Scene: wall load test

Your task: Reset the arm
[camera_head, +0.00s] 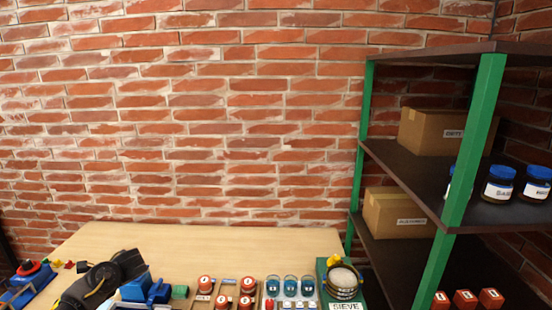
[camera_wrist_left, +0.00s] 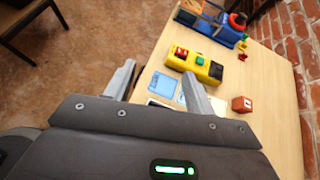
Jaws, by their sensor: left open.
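My left gripper (camera_wrist_left: 158,70) shows in the left wrist view with its two grey fingers spread apart. Nothing is between the fingers, and it hangs near the edge of the wooden table (camera_wrist_left: 275,85). In the head view a dark shape (camera_head: 100,283) at the lower left looks like part of my left arm over the table, but its fingers cannot be made out. My right gripper is in neither view.
The wrist view shows a yellow button box (camera_wrist_left: 195,63), a blue card (camera_wrist_left: 163,85) and a red cube (camera_wrist_left: 242,104). The table's back is clear.

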